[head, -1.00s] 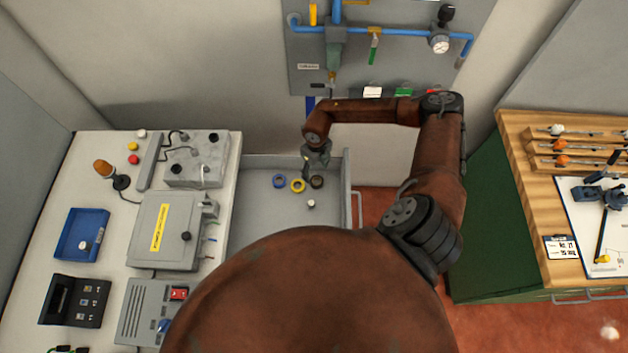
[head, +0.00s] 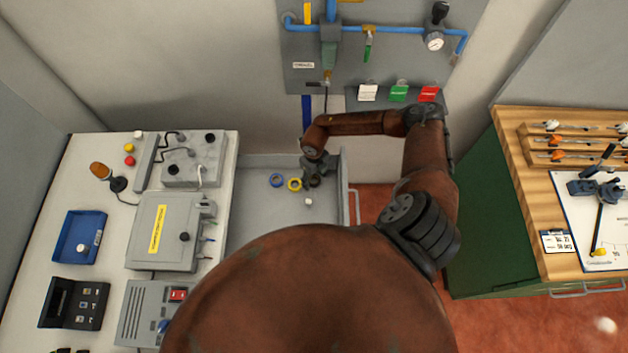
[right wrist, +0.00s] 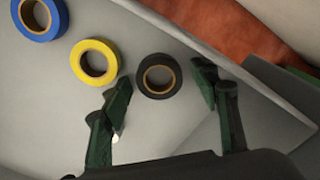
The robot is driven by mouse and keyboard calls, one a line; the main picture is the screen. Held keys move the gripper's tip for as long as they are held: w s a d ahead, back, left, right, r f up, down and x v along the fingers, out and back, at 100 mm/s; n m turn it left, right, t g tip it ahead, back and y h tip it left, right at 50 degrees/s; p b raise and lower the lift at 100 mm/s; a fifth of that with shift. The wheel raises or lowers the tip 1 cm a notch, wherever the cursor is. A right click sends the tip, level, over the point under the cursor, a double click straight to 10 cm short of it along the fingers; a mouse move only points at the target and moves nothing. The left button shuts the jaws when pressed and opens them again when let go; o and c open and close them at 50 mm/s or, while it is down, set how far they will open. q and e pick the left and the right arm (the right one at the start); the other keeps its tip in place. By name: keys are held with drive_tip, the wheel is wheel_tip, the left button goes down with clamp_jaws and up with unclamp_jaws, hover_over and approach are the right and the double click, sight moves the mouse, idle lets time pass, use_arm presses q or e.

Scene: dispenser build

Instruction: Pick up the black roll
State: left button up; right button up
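The black roll (right wrist: 159,77) lies flat on the grey tray floor (head: 262,215), a ring with a tan core. In the right wrist view it sits between and slightly beyond the two fingertips of my right gripper (right wrist: 160,95), which is open. I cannot tell whether a finger touches it. In the head view my right gripper (head: 315,172) is over the roll (head: 315,183) and partly hides it. My left gripper is not in view.
A yellow roll (right wrist: 95,61) lies just left of the black one, with a blue roll (right wrist: 40,16) further left. A small white piece (head: 308,201) lies nearer in the tray. The tray's right wall (head: 345,190) is close to my gripper.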

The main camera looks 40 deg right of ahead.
drive_tip(key=c, duration=0.9)
drive_tip(key=shift+r, duration=0.1)
